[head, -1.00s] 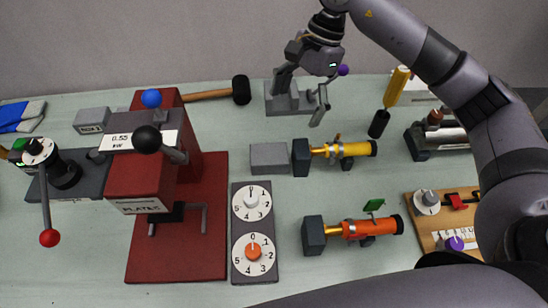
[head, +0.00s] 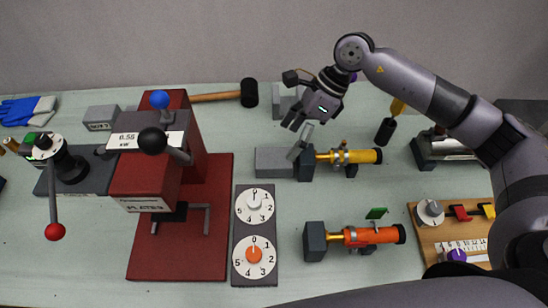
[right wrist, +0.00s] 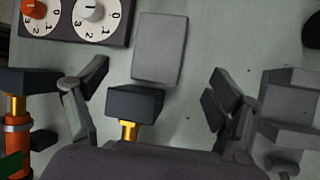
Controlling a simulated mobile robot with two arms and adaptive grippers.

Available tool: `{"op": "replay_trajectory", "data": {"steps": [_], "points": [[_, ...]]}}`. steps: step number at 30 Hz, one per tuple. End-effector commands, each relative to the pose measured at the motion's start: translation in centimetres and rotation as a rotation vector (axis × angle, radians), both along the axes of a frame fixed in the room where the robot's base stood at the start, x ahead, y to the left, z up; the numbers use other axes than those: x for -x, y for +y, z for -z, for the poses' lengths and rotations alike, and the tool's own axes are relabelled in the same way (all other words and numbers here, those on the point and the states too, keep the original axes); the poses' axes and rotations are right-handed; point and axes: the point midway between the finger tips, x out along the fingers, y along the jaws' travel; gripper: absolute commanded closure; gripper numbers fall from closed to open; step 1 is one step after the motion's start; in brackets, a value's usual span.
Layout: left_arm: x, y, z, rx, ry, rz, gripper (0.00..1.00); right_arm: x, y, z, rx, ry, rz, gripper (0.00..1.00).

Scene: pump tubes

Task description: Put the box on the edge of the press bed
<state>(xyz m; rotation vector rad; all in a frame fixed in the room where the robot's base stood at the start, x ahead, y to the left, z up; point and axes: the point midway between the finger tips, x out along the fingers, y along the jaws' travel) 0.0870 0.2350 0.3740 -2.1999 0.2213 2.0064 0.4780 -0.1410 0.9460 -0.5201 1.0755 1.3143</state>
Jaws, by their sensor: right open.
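A plain grey box (head: 273,161) lies on the table, right of the press and against the dark end block of the yellow pump tube. The press bed (head: 215,235) is a flat red plate under the red press (head: 146,182); its right part is bare. My right gripper (head: 297,134) is open and empty, above and slightly behind the box's right end. In the right wrist view the grey box (right wrist: 160,48) lies ahead, between the lines of the spread fingers (right wrist: 158,100), apart from them. My left gripper is not in view.
The yellow pump tube (head: 350,156) and orange pump tube (head: 370,235) lie right of the box. A dial panel (head: 254,278) stands between them and the press bed. Another grey box with a label (head: 101,112) sits behind the press at left. A hammer (head: 249,92) lies at the back.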

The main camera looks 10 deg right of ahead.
Motion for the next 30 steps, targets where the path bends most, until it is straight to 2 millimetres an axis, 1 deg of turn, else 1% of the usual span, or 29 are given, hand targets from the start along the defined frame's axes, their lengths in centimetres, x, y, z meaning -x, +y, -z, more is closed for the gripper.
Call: {"op": "replay_trajectory", "data": {"steps": [5,8,12,15,17,25,30], "points": [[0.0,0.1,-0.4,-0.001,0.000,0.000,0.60,0.1,0.6,0.9,0.000,-0.001,-0.001,0.14],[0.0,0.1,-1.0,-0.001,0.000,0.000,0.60,0.2,1.3,1.6,0.000,0.001,-0.003,0.14],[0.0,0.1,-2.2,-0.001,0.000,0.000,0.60,0.4,2.8,3.2,0.000,0.002,-0.002,0.14],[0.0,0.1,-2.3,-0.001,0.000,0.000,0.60,0.5,3.3,4.4,0.000,0.001,-0.002,0.14],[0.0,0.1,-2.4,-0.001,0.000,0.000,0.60,0.5,3.5,4.8,0.000,0.000,-0.001,0.14],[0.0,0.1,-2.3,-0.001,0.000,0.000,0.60,0.4,3.6,5.1,0.002,-0.002,0.000,0.15],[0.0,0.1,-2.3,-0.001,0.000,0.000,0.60,0.5,3.6,5.1,0.001,-0.002,0.000,0.26]]}}
